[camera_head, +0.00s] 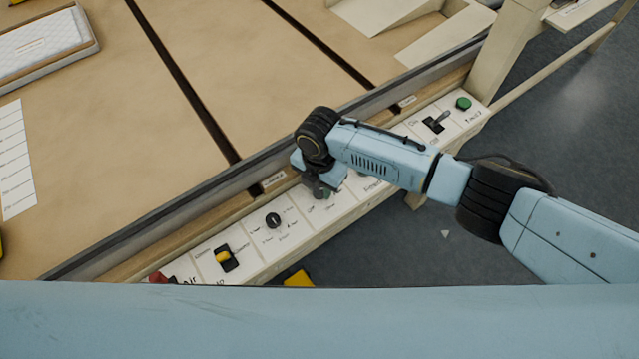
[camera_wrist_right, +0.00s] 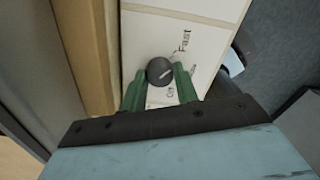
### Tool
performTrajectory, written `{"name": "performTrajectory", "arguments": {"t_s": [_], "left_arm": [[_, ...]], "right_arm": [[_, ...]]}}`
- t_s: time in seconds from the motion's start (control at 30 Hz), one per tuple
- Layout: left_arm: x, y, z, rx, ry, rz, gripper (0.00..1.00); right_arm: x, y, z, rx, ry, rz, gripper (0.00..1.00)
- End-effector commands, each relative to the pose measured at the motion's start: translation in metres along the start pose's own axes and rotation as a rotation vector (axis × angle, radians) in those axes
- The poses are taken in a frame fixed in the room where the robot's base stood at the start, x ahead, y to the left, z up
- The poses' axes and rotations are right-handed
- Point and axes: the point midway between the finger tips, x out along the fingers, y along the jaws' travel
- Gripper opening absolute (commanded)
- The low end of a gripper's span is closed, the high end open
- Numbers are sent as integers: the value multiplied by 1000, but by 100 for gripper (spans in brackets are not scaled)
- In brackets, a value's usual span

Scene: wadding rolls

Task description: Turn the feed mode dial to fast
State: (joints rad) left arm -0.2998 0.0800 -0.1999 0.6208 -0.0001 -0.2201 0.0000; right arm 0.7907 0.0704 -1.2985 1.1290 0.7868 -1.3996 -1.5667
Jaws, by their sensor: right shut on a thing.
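The feed mode dial (camera_wrist_right: 160,70) is a round dark knob on a white panel in the right wrist view. The word "Fast" is printed to its upper right and "Off" below it; another label is partly covered. A small pale mark shows on the knob, but I cannot tell exactly which label it points at. My right gripper (camera_wrist_right: 159,84) has its two green fingers on either side of the knob, shut on it. In the head view my right gripper (camera_head: 320,190) is down on the panel and hides the dial. My left gripper is not in view.
The control strip also carries another black dial (camera_head: 273,220), a yellow-and-black switch (camera_head: 226,258), a red knob (camera_head: 157,277), a black lever switch (camera_head: 435,124) and a green button (camera_head: 463,103). A grey rail (camera_head: 215,195) runs behind it, beside the wide brown table (camera_head: 95,140).

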Motion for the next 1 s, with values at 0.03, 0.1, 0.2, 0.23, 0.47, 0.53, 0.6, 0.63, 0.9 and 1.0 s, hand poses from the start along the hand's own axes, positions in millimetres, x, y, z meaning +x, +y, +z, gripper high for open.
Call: {"name": "performTrajectory", "arguments": {"t_s": [0.03, 0.1, 0.2, 0.23, 0.47, 0.53, 0.6, 0.63, 0.9, 1.0], "left_arm": [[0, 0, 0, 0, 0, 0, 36], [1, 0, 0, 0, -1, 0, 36], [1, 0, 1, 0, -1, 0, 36], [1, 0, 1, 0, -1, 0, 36], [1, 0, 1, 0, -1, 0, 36], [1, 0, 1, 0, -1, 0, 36], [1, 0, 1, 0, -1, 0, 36], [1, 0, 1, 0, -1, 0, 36], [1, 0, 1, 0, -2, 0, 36], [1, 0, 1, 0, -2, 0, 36]], "right_arm": [[0, 1, -1, -28, 1, 2, 7], [0, 1, -1, -63, 1, 2, 7], [0, 1, -1, -101, 2, 1, 7], [0, 0, -1, -111, 2, 1, 7], [0, 0, -1, -151, 2, 1, 7], [0, 0, -1, -155, 2, 1, 7], [0, 0, -1, -156, 2, 1, 7], [0, 0, -1, -156, 2, 1, 7], [0, 0, -1, -156, 2, 1, 34], [0, 0, -1, -155, 2, 1, 47]]}}
